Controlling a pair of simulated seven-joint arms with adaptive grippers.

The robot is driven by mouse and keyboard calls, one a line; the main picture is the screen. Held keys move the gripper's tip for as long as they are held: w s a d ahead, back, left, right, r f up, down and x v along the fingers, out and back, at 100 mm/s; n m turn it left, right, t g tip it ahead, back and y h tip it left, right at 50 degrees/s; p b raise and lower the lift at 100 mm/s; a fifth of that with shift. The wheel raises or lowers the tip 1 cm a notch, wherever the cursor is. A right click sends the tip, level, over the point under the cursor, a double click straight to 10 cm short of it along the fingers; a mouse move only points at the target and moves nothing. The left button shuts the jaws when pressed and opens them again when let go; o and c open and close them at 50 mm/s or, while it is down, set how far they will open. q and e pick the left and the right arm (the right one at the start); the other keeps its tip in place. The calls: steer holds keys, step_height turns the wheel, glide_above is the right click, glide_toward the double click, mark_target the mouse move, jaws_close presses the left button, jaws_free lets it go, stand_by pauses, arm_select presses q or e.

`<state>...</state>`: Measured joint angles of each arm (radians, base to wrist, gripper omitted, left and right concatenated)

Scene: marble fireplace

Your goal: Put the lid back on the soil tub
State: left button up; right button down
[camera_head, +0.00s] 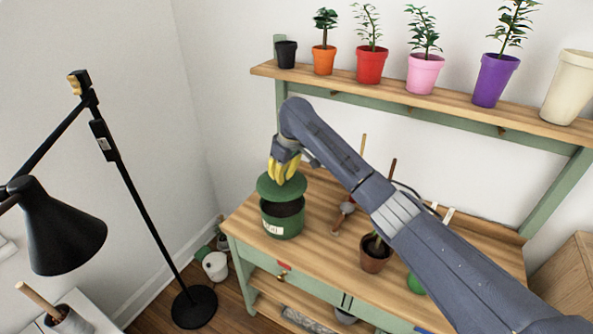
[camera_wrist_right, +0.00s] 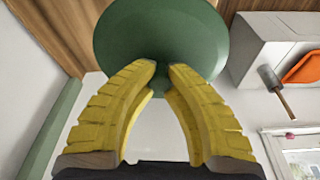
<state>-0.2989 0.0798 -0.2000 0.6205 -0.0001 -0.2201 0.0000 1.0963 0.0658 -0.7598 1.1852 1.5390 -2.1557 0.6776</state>
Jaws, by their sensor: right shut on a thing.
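The green lid (camera_head: 284,189) is in my right gripper (camera_head: 283,178), whose yellow fingers are shut on its top. The lid is held just above the green soil tub (camera_head: 283,222), slightly tilted. Dark soil shows inside the tub below the lid, so there is a gap at the front; the back of the rim is hidden. In the right wrist view the lid (camera_wrist_right: 160,35) fills the top middle, with the yellow fingertips (camera_wrist_right: 162,68) closed at its near edge. My left gripper is not in view.
The tub stands at the left end of the wooden bench (camera_head: 330,262). A small potted plant (camera_head: 375,256), a trowel (camera_head: 343,215) and a green ball (camera_head: 415,284) stand to its right. A shelf of coloured pots (camera_head: 440,98) runs behind. A black lamp (camera_head: 65,235) is at left.

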step_height(320, 180, down, 6)
steer(key=shift+f, duration=0.15)
stand_by(0.6)
steer(key=shift+f, duration=0.2)
stand_by(2.2)
steer(key=c, duration=0.8)
jaws_free()
steer(key=shift+r, duration=0.15)
steer(key=shift+r, duration=3.3)
jaws_close()
steer(key=shift+s, duration=0.1)
